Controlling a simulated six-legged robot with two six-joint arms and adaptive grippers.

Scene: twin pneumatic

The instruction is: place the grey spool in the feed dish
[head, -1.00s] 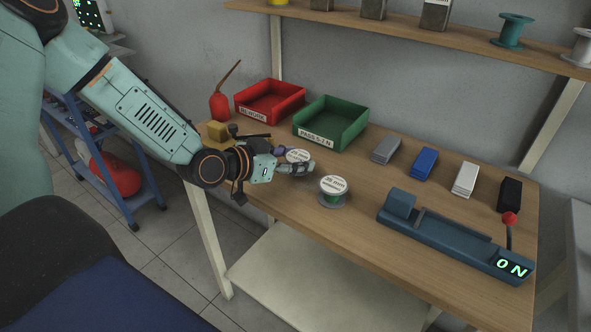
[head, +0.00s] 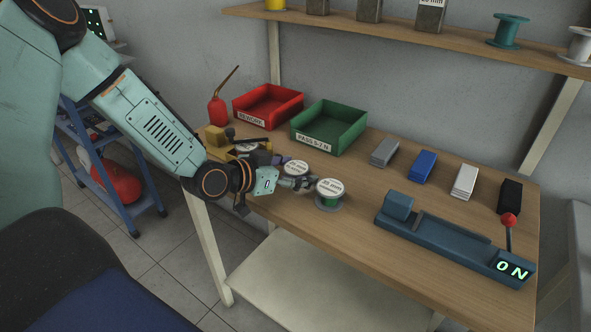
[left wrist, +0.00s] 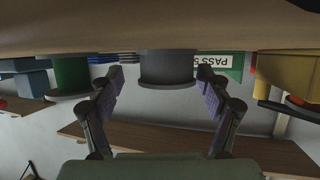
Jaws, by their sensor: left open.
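The grey spool (left wrist: 167,68) stands upright in the left wrist view, which looks upside down, between and beyond the fingertips. In the head view its white labelled top (head: 296,168) shows just behind my left gripper (head: 293,172). The left gripper (left wrist: 161,82) is open, one finger towards each side of the spool, with visible gaps. A green spool (head: 330,198) stands to the right of the gripper. It also shows in the left wrist view (left wrist: 71,73). I cannot pick out the feed dish with certainty. My right gripper is not in view.
A yellow device (head: 219,136) and a round white top (head: 247,147) are left of the gripper. Red (head: 268,121) and green (head: 318,139) trays stand behind. A blue fixture (head: 440,237) with a red-knobbed lever is right. Several small blocks line the back.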

